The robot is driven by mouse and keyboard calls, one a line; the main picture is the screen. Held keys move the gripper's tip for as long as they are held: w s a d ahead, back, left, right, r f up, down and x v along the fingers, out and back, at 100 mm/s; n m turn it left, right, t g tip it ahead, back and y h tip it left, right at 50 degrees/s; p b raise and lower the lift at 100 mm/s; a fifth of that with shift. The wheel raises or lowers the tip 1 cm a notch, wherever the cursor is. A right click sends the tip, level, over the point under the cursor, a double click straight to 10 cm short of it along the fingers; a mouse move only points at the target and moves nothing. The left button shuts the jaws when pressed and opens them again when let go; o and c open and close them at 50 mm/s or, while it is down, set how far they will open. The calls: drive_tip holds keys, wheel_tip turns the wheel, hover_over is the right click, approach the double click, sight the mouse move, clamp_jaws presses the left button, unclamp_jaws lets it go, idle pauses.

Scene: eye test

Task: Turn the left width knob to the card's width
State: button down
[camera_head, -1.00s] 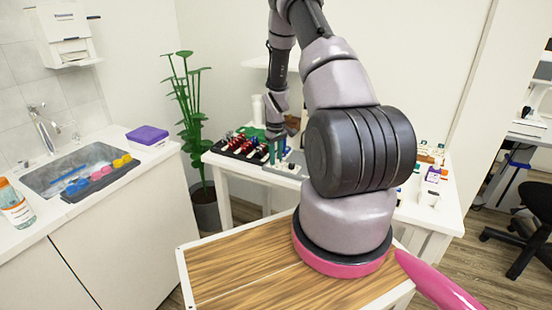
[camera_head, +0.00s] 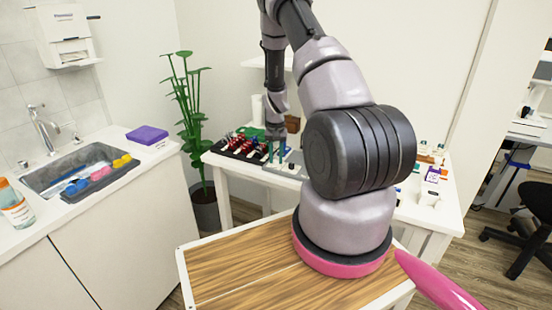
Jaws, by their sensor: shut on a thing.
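My gripper (camera_head: 276,158) points down at a low grey device (camera_head: 296,170) on the white table, behind and left of my arm's big joint. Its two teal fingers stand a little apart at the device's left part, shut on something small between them. That fits the left width knob, but the knob itself is too small and hidden to make out. The device's right part is partly covered by my arm. The card and any width marks cannot be read from here.
A black tray (camera_head: 229,150) with red and dark items lies left of the device. Small boxes and bottles, including a purple-and-white box (camera_head: 432,175), stand at the table's right. A plant (camera_head: 192,120) and a sink counter (camera_head: 120,183) are at left.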

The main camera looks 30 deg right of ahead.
sight(276, 160)
drive_tip(key=shift+m, duration=0.4)
drive_tip(key=c, duration=0.9)
unclamp_jaws()
wheel_tip(276, 160, up, 11)
